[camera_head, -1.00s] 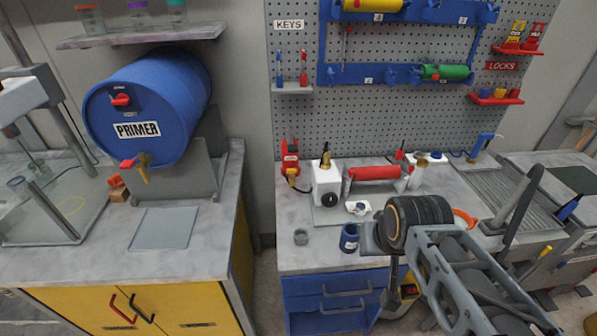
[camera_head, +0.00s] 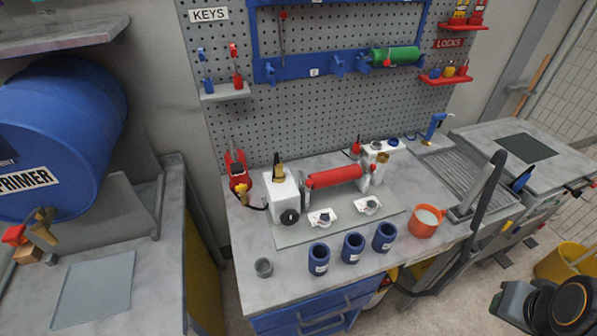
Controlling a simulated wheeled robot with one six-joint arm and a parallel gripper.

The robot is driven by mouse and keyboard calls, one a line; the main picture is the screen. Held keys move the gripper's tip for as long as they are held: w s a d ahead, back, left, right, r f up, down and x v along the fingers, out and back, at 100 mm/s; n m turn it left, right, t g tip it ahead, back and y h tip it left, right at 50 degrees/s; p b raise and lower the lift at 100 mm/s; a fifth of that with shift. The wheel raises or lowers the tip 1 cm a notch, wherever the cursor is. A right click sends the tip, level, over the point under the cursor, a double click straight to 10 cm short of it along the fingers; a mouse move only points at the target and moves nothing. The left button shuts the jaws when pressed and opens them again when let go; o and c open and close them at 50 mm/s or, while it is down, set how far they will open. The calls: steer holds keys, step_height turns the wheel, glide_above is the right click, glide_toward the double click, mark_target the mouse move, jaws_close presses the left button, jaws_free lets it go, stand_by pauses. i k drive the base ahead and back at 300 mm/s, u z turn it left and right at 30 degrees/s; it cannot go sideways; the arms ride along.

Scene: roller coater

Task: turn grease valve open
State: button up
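A black round knob (camera_head: 290,217) is on the front of the white housing. A small brass fitting (camera_head: 279,172) stands upright on top of it. Another brass piece (camera_head: 383,160) shows near the right end. I cannot tell which fitting is the grease valve or how it is set. Part of my arm shows at the bottom right, away from the coater. My gripper's fingers are not in view.
A blue PRIMER drum (camera_head: 60,130) with a brass tap is at left. A pegboard (camera_head: 330,115) stands behind.

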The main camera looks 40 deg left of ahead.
mark_target(240, 188)
steer(key=z, duration=0.3)
steer(key=k, duration=1.2)
steer(key=u, duration=1.75)
steer(key=i, duration=1)
